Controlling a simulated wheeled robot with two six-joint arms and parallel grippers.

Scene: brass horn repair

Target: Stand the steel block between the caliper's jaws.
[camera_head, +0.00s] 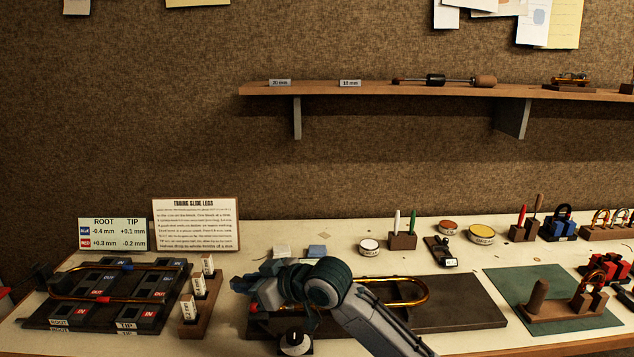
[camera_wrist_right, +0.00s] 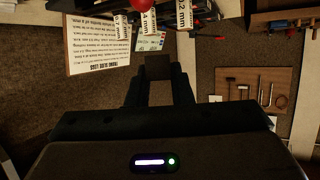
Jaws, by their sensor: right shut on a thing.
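My right gripper (camera_head: 248,287) is low over the bench, left of centre, mostly hidden by its own wrist in the head view. In the right wrist view my right gripper (camera_wrist_right: 158,75) is shut on a dark, square-faced block (camera_wrist_right: 158,66), seemingly the steel block, held between the fingertips. The block cannot be made out in the head view. A small round white dial (camera_head: 295,341) on a dark body stands at the bench front, just below my wrist. It may belong to the caliper; I cannot make out the caliper's jaws. My left gripper is not in view.
A dark tray (camera_head: 60,318) with a brass slide and labelled blocks lies left. A wooden rack (camera_head: 203,302) of white tags stands close left of my gripper. A dark slab (camera_head: 465,312) with a brass slide (camera_head: 420,285) lies right. A text card (camera_head: 196,224) stands behind.

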